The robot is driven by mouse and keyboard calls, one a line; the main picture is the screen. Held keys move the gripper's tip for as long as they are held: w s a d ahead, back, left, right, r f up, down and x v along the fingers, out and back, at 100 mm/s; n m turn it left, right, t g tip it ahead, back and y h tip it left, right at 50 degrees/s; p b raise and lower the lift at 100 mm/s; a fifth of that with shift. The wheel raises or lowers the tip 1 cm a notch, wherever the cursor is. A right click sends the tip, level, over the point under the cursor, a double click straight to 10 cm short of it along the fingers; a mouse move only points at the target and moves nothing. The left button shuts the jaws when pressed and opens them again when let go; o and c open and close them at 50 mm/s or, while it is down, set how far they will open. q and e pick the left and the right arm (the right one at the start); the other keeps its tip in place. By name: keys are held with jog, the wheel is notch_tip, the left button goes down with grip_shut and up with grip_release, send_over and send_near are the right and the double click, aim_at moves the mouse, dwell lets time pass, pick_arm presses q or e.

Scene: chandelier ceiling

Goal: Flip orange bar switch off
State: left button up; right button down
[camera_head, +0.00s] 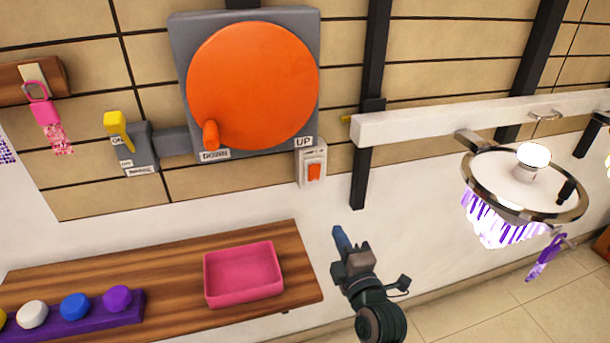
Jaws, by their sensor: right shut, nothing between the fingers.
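The orange bar switch (315,172) sits in a pale wall plate just below the "UP" label, to the right under the big orange disc. Its exact tilt is too small to tell. My right gripper (341,236) is shut and empty. In the picture it is below and slightly right of the switch, apart from it, with its blue tip pointing up toward the wall. My left gripper is not in view.
A large orange disc (253,86) with a knob is above the switch. A yellow lever (118,127) is at left. A wooden shelf (180,262) holds a pink tray (243,272) and several coloured knobs. A chandelier (522,185) hangs at right from a white beam (470,120).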

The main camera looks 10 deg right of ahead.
aim_at(316, 169)
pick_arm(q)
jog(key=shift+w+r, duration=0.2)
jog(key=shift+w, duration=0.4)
pick_arm(e)
jog(key=shift+n+t, duration=0.4)
jog(key=shift+n, duration=0.1)
notch_tip(316, 169, up, 4)
jog(key=shift+s, duration=0.1)
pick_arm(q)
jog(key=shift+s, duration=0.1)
